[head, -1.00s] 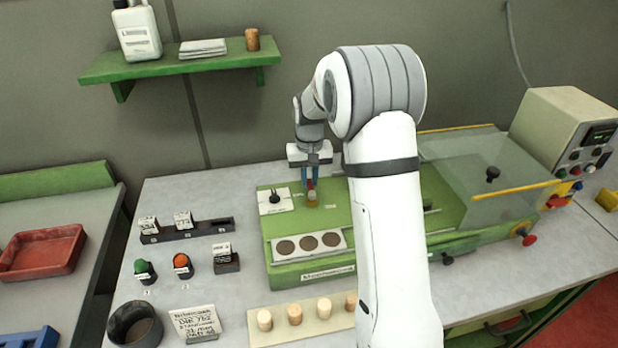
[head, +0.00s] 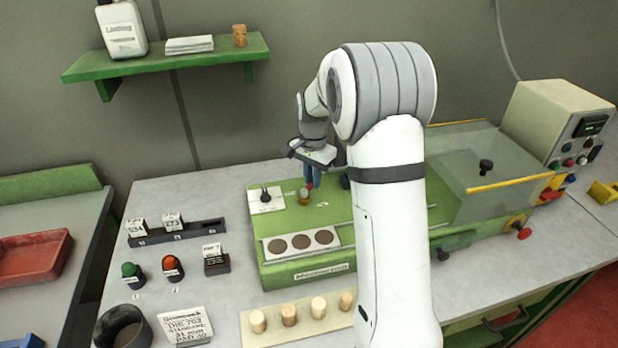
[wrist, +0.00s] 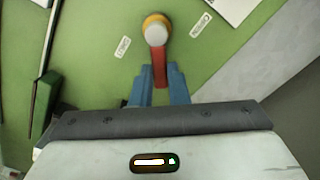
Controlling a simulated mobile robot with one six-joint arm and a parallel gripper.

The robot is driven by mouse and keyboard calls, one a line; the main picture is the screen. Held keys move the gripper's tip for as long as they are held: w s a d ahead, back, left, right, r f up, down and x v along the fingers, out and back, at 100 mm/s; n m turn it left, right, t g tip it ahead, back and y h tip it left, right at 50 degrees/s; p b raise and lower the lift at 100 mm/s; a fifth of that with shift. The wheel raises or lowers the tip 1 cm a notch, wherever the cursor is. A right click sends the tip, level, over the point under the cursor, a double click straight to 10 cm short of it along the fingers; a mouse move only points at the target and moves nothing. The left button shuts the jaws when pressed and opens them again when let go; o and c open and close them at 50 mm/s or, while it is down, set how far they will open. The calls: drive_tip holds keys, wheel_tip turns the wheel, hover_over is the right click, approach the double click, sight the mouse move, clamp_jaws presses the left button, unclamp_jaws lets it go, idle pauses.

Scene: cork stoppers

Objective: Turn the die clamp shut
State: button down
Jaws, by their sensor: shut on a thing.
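The die clamp has a grey-topped pivot on a yellow base (wrist: 156,31) and a red lever (wrist: 160,68). My gripper (wrist: 160,88) is shut on the red lever, with a blue finger on each side of it, in the wrist view. The lever points from the pivot toward my gripper. A small label lies on either side of the clamp: one at left (wrist: 122,47), one at upper right (wrist: 201,25); their words are too blurred to read surely. In the head view the clamp (head: 304,197) stands on the green machine bed, with my gripper (head: 311,184) just behind and right of it.
A white plate with a small black knob (head: 265,196) lies left of the clamp. A plate with three brown discs (head: 302,243) is in front. A clear guard (head: 490,205) stands to the right. My arm hides part of the machine.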

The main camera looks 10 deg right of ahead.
drive_tip(key=m, duration=0.2)
drive_tip(key=s+m, duration=0.1)
drive_tip(key=shift+d+m+b, duration=0.35)
drive_tip(key=shift+m, duration=0.05)
drive_tip(key=shift+s+d+m+b, duration=0.1)
drive_tip(key=shift+s+m+b, duration=0.2)
drive_tip(key=shift+m, duration=0.75)
drive_tip(key=shift+s+m+b, duration=0.1)
drive_tip(key=shift+s+m, duration=0.3)
drive_tip(key=shift+m, duration=0.65)
drive_tip(key=c, duration=1.4)
unclamp_jaws()
wheel_tip(320, 180, up, 8)
drive_tip(key=shift+f, duration=0.1)
